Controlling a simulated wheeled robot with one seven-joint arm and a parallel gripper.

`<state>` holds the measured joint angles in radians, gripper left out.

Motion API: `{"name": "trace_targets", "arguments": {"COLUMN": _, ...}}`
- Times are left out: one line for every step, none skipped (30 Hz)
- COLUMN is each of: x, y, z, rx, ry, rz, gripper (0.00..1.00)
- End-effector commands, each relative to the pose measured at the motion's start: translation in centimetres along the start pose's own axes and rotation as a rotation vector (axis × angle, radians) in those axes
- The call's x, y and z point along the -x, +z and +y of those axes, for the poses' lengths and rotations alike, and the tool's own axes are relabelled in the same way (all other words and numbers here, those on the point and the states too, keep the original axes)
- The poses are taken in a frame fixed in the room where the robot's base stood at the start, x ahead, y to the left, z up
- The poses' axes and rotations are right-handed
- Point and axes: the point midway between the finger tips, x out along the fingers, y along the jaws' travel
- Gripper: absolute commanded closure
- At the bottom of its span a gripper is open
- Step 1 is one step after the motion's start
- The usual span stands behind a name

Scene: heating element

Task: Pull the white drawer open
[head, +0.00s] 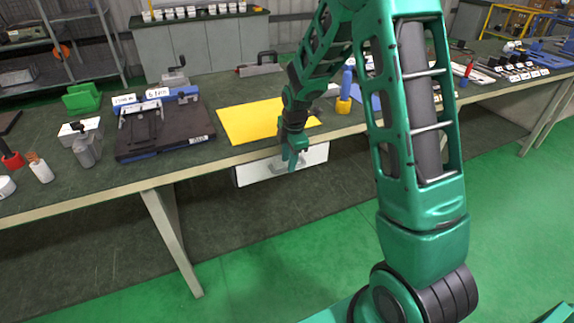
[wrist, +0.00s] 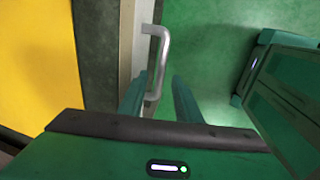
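The white drawer (head: 255,172) hangs under the front edge of the green-topped workbench, its front close below that edge. Its grey bar handle (wrist: 160,36) shows in the wrist view, standing out from the pale drawer front (wrist: 128,45). My gripper (head: 292,164) is in front of the drawer, pointing down at the handle. In the wrist view my gripper (wrist: 158,98) has its two fingers apart, with the near end of the handle appearing between them. I cannot tell whether either finger touches the handle. My gripper partly hides the handle in the head view.
A yellow sheet (head: 250,122) lies on the workbench (head: 205,160) above the drawer. A dark fixture (head: 165,130) stands to its left, and a yellow-and-blue tool (head: 344,100) to its right. A bench leg (head: 172,235) stands left of the drawer. The green floor in front is clear.

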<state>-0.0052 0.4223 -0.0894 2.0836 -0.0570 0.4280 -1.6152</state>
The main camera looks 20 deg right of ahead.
Motion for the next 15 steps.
{"name": "trace_targets", "arguments": {"x": -0.7, "y": 0.0, "z": -0.1, "rx": 0.0, "ry": -0.003, "rz": 0.0, "gripper": 0.69}}
{"name": "trace_targets", "arguments": {"x": -1.0, "y": 0.0, "z": -0.1, "rx": 0.0, "ry": -0.003, "rz": 0.0, "gripper": 0.69}}
{"name": "trace_targets", "arguments": {"x": -1.3, "y": 0.0, "z": 0.0, "rx": -0.001, "ry": -0.001, "rz": 0.0, "gripper": 0.69}}
{"name": "trace_targets", "arguments": {"x": -1.5, "y": 0.0, "z": 0.0, "rx": -0.001, "ry": -0.001, "rz": 0.0, "gripper": 0.69}}
{"name": "trace_targets", "arguments": {"x": -1.7, "y": 0.0, "z": 0.0, "rx": -0.001, "ry": -0.001, "rz": 0.0, "gripper": 0.69}}
{"name": "trace_targets", "arguments": {"x": -1.9, "y": 0.0, "z": 0.0, "rx": -0.001, "ry": -0.001, "rz": 0.0, "gripper": 0.69}}
{"name": "trace_targets", "arguments": {"x": -2.0, "y": 0.0, "z": 0.0, "rx": -0.001, "ry": -0.001, "rz": 0.0, "gripper": 0.69}}
{"name": "trace_targets", "arguments": {"x": -2.1, "y": 0.0, "z": 0.0, "rx": -0.001, "ry": -0.001, "rz": 0.0, "gripper": 0.69}}
{"name": "trace_targets", "arguments": {"x": -2.2, "y": 0.0, "z": 0.0, "rx": -0.001, "ry": -0.001, "rz": 0.0, "gripper": 0.69}}
{"name": "trace_targets", "arguments": {"x": -2.2, "y": 0.0, "z": 0.0, "rx": -0.001, "ry": 0.0, "rz": 0.0, "gripper": 0.69}}
{"name": "trace_targets", "arguments": {"x": -2.2, "y": 0.0, "z": 0.0, "rx": -0.001, "ry": 0.0, "rz": 0.0, "gripper": 0.69}}
{"name": "trace_targets", "arguments": {"x": -2.2, "y": 0.0, "z": 0.0, "rx": -0.001, "ry": 0.0, "rz": 0.0, "gripper": 0.69}}
{"name": "trace_targets", "arguments": {"x": -2.2, "y": 0.0, "z": 0.0, "rx": -0.001, "ry": 0.0, "rz": 0.0, "gripper": 0.69}}
{"name": "trace_targets", "arguments": {"x": -2.2, "y": 0.0, "z": 0.0, "rx": -0.001, "ry": 0.0, "rz": 0.0, "gripper": 0.69}}
{"name": "trace_targets", "arguments": {"x": -2.2, "y": 0.0, "z": 0.0, "rx": -0.001, "ry": 0.0, "rz": 0.0, "gripper": 0.69}}
